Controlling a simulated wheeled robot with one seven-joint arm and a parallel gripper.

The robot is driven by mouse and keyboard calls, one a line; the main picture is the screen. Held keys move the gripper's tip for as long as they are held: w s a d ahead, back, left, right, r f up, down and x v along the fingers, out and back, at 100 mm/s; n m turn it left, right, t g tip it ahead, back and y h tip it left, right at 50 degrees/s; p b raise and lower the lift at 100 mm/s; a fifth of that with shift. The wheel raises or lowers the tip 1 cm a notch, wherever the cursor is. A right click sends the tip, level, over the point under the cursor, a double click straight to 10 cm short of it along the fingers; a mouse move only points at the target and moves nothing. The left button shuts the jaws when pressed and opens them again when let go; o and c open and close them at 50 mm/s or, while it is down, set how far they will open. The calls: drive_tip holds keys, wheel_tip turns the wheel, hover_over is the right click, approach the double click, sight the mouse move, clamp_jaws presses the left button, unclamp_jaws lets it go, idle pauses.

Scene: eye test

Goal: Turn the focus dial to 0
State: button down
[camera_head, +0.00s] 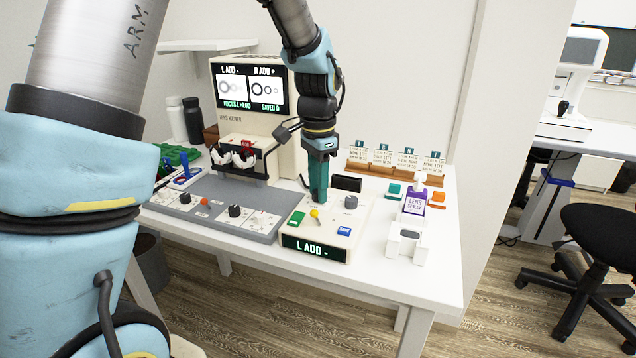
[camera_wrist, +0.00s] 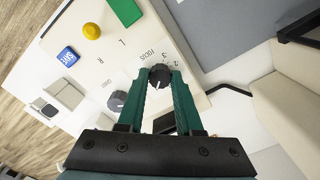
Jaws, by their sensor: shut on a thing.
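The focus dial (camera_wrist: 160,77) is a black knob with a pale pointer mark, beside the word FOCUS and a short number scale in the wrist view. The teal fingers of my gripper (camera_wrist: 159,80) are on both sides of it and shut on it. In the head view my gripper (camera_head: 318,197) points down onto the white control box (camera_head: 325,226) and hides the dial. The box's front display (camera_head: 314,249) reads "L ADD -". The lens viewer screen (camera_head: 250,88) reads "FOCUS L +1.00" and "SAVED 0". The dial's exact setting is too small to tell.
Close by on the box are a second dial (camera_head: 351,202), a green button (camera_head: 298,217), a yellow knob (camera_head: 315,214) and a blue SAVE button (camera_head: 344,230). A grey panel (camera_head: 222,217) with knobs lies left. A lens spray bottle (camera_head: 415,200) and white holder (camera_head: 406,242) stand right.

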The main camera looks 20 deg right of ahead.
drive_tip(key=n+p, duration=0.2)
drive_tip(key=n, duration=0.3)
drive_tip(key=shift+r, duration=0.1)
drive_tip(key=shift+n+p, duration=0.85)
drive_tip(key=shift+n, duration=1.65)
drive_tip(key=c, duration=0.6)
unclamp_jaws()
wheel_tip(320, 180, up, 11)
drive_tip(key=shift+f+b, duration=0.15)
drive_tip(key=shift+b, duration=0.35)
